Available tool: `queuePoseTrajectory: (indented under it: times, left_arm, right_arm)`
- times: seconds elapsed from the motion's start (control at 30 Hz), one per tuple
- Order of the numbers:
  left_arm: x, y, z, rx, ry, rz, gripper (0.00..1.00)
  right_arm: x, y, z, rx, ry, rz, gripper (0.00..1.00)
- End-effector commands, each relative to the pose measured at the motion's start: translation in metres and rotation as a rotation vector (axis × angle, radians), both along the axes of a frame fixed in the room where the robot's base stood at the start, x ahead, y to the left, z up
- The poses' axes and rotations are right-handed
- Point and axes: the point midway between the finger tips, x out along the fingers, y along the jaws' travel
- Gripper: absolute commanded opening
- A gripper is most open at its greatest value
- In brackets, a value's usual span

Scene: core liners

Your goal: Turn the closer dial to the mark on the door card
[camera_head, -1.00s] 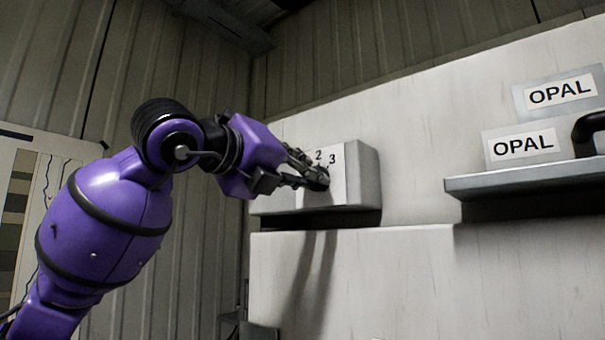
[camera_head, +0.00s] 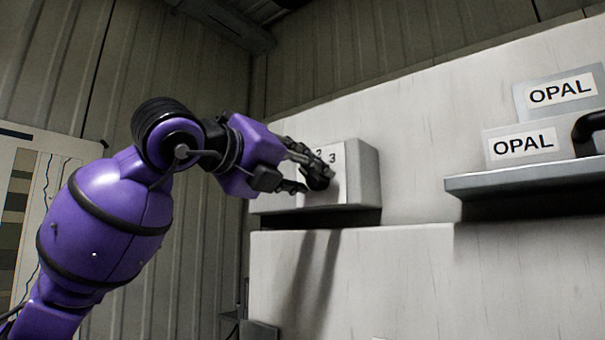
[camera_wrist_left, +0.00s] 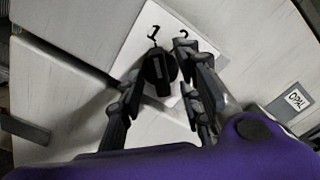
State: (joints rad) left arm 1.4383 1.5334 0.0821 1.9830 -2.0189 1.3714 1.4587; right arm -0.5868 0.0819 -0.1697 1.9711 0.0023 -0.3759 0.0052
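The dial is a round black knob (camera_head: 317,182) on a white numbered face (camera_head: 336,180) of a pale box on the wall unit. The numerals 2 and 3 show above it. In the left wrist view the black knob (camera_wrist_left: 158,70) has a raised grip bar, and two numerals show beyond it. My left gripper (camera_head: 313,172) is at the knob; in its wrist view its fingers (camera_wrist_left: 163,75) are spread on either side, with small gaps to the knob. The knob's exact setting is hard to read. The door card cannot be made out. My right gripper is not in view.
At right, a grey shelf (camera_head: 520,182) holds pale boxes labelled OPAL (camera_head: 522,146), with a black curved part at the edge. A ledge of the wall unit (camera_head: 350,245) lies below the dial box. A chart board (camera_head: 25,215) stands at far left.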

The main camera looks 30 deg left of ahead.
Motion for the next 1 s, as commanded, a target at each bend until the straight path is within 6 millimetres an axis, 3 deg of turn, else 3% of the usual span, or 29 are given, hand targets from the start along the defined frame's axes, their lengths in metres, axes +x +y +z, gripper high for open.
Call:
queuePoseTrajectory:
  times: [0.27, 0.7, 1.0]
  left_arm:
    - [-0.013, 0.002, 0.001, 0.002, -0.003, 0.001, 0.33]
    - [-0.097, 0.007, 0.0, 0.001, -0.001, 0.0, 0.33]
    - [-0.12, 0.01, 0.0, 0.0, 0.0, 0.001, 0.33]
  right_arm:
    - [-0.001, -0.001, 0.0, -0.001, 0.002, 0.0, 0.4]
    - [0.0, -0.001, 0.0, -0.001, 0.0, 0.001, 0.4]
    - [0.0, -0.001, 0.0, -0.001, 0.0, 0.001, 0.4]
